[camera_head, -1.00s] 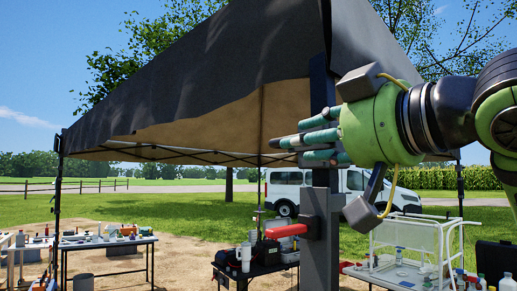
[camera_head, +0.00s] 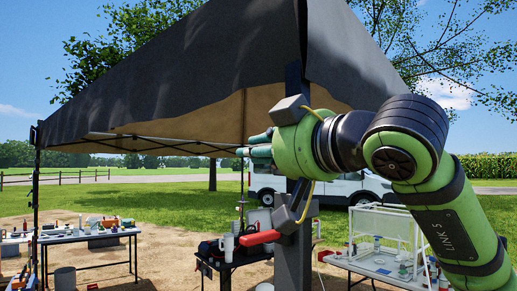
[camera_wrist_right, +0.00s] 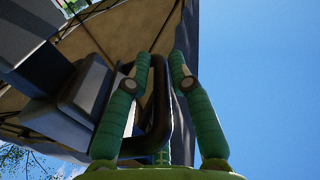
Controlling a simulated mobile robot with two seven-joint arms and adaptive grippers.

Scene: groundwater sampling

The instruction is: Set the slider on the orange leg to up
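A dark grey canopy leg (camera_head: 292,265) stands upright in the head view. My right gripper (camera_head: 252,147) is in front of the leg, above the lever, fingers pointing left. In the right wrist view my right gripper (camera_wrist_right: 160,70) has its two green fingers apart, with a gap between. A black loop handle (camera_wrist_right: 156,128) on a grey block (camera_wrist_right: 88,88) lies behind and between them; I cannot tell whether they touch it. My left gripper is out of view.
The dark canopy (camera_head: 190,85) spreads above and left. A white rack (camera_head: 385,228) is at right, near my right arm. A white van (camera_head: 345,187) is behind.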

